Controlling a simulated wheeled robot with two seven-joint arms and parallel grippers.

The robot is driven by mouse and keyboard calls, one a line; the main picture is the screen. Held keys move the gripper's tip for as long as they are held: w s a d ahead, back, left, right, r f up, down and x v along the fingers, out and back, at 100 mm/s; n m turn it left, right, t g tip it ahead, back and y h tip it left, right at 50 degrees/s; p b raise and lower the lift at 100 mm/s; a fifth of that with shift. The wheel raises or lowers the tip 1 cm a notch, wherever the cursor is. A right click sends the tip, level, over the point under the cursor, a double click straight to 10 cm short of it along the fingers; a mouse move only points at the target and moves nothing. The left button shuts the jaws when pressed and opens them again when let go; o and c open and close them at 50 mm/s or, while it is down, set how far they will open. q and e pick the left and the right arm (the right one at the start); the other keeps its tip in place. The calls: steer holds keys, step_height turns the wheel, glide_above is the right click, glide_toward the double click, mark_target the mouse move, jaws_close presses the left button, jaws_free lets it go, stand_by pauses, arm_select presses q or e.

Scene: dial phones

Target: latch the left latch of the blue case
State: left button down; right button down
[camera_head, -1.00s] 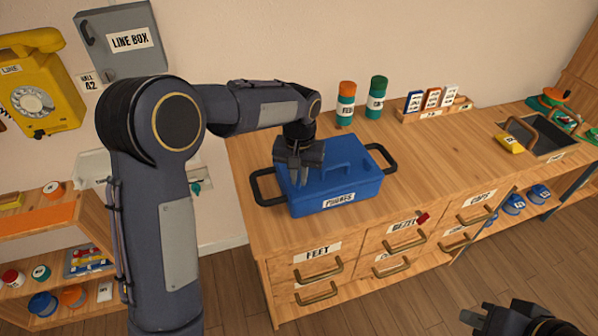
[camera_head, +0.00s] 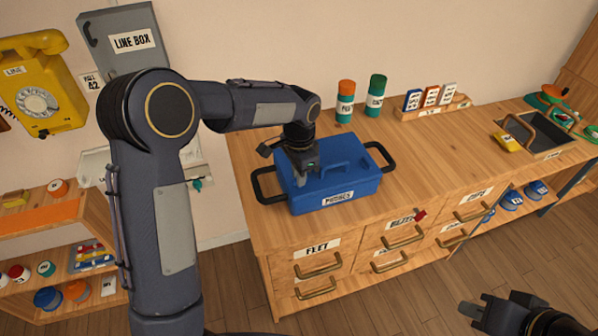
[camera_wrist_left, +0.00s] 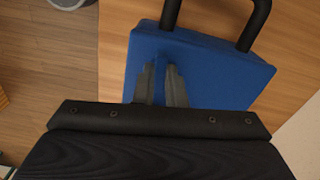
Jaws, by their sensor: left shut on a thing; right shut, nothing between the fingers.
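The blue case (camera_head: 340,190) sits shut on the wooden counter, its labelled front facing the drawers and a black side handle at each end. My left gripper (camera_head: 301,182) is over the left part of the lid, pointing down. In the left wrist view, the gripper (camera_wrist_left: 162,88) is shut on a narrow blue raised part (camera_wrist_left: 160,75) of the case (camera_wrist_left: 205,65). Whether that part is the left latch or the lid's handle I cannot tell; the latch itself is hidden behind the gripper in the head view. My right gripper (camera_head: 474,311) is shut and empty, low at the right, away from the counter.
Labelled drawers (camera_head: 390,240) with handles are below the case. Two canisters (camera_head: 360,98) stand behind it, with a card rack (camera_head: 433,107) to their right. The counter right of the case is clear up to a sunken tray (camera_head: 540,135).

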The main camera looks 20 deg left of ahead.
arm_select(q)
steer(key=shift+m, duration=0.8)
steer(key=c, duration=1.5)
jaws_free()
step_height(320, 180, up, 8)
steer(key=shift+f, duration=0.25)
steer(key=shift+r, duration=0.2)
